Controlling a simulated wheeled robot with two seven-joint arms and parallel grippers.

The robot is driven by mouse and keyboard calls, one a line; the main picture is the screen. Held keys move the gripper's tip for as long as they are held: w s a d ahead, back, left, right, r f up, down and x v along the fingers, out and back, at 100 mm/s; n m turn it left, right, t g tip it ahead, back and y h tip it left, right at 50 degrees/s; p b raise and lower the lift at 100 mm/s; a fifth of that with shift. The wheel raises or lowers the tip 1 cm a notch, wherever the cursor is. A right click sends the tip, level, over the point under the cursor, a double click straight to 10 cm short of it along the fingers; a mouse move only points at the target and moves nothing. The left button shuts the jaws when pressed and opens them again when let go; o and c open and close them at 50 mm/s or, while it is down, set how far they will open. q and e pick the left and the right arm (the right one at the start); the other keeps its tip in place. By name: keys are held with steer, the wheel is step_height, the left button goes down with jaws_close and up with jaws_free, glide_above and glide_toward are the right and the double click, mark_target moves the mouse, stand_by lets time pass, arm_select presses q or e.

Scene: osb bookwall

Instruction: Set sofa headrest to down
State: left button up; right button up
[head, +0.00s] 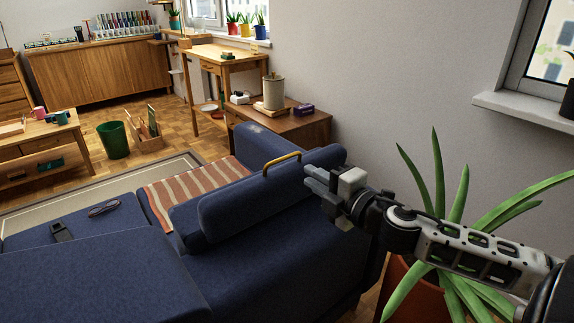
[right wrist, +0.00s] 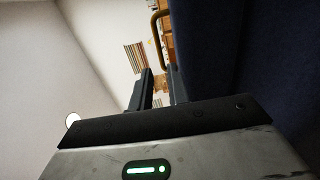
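The blue sofa (head: 85,265) fills the lower left of the head view. Its headrest (head: 245,205) is a padded blue block along the sofa's back, standing tilted up. A yellow handle (head: 282,163) arches from the headrest's top edge; it also shows in the right wrist view (right wrist: 157,38), beyond the fingertips. My right gripper (head: 312,178) is at the right end of the headrest, just right of the handle and apart from it. Its two fingers show a gap in the right wrist view (right wrist: 160,84), with nothing between them. My left gripper is out of view.
A potted plant (head: 437,185) with long leaves stands right of the sofa, close to my right arm. A wooden cabinet (head: 305,127) is behind the sofa by the wall. A striped blanket (head: 180,190) lies on the seat. Open floor shows around the green bin (head: 114,140).

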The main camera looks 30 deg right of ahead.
mark_target(284, 160)
steer(key=w, duration=0.9)
steer(key=shift+w+a+f, duration=0.1)
steer(key=shift+a, duration=0.25)
jaws_close()
